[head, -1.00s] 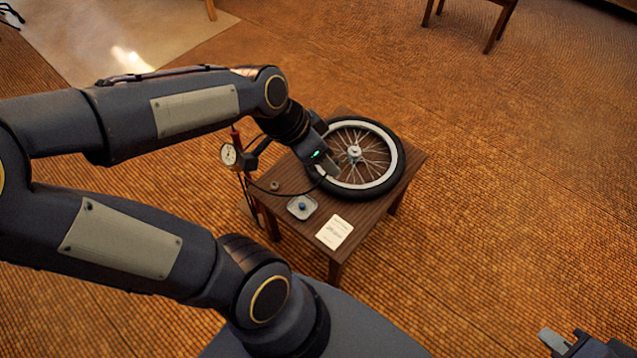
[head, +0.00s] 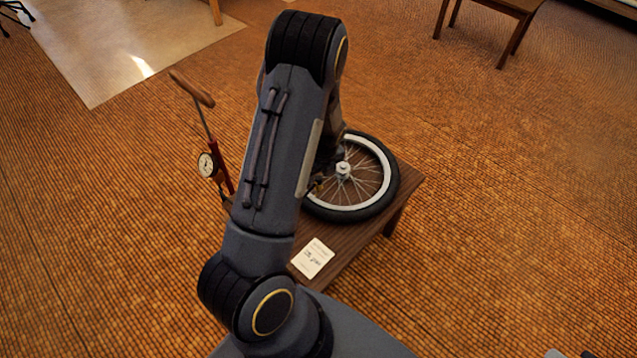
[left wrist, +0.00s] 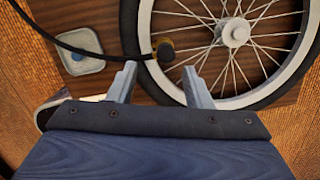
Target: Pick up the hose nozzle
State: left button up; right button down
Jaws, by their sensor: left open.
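The hose nozzle (left wrist: 164,50), dark with a brass-coloured part, is at the end of a black hose (left wrist: 95,50) in the left wrist view. It lies over the wheel's tyre and rim edge. My left gripper (left wrist: 159,68) is open, its two pale fingers apart, with the nozzle just ahead of the gap between the fingertips and nothing held. In the head view my left arm hides most of that gripper and the nozzle. Only a sliver of my right gripper (head: 570,353) shows at the bottom right edge, too little to tell its jaws.
The spoked wheel (head: 384,196) lies flat on a small wooden table (head: 345,248). A white card (head: 312,258) lies near the table's front. A pump with a gauge (head: 207,164) stands at the left. A small square dish (left wrist: 78,58) is beside the wheel.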

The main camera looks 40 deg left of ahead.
aim_at(319, 178)
pick_arm(q)
jog(key=f, duration=0.2)
jog(key=a+f, duration=0.1)
jog(key=f, duration=0.1)
jog(key=w+f, duration=0.1)
jog(key=f, duration=0.1)
jog(key=shift+w+a+b, duration=0.1)
jog(key=shift+a+b, duration=0.05)
jog(key=shift+b, duration=0.15)
jog(key=shift+c, duration=0.5)
jog(key=shift+r, duration=0.1)
grip_shut()
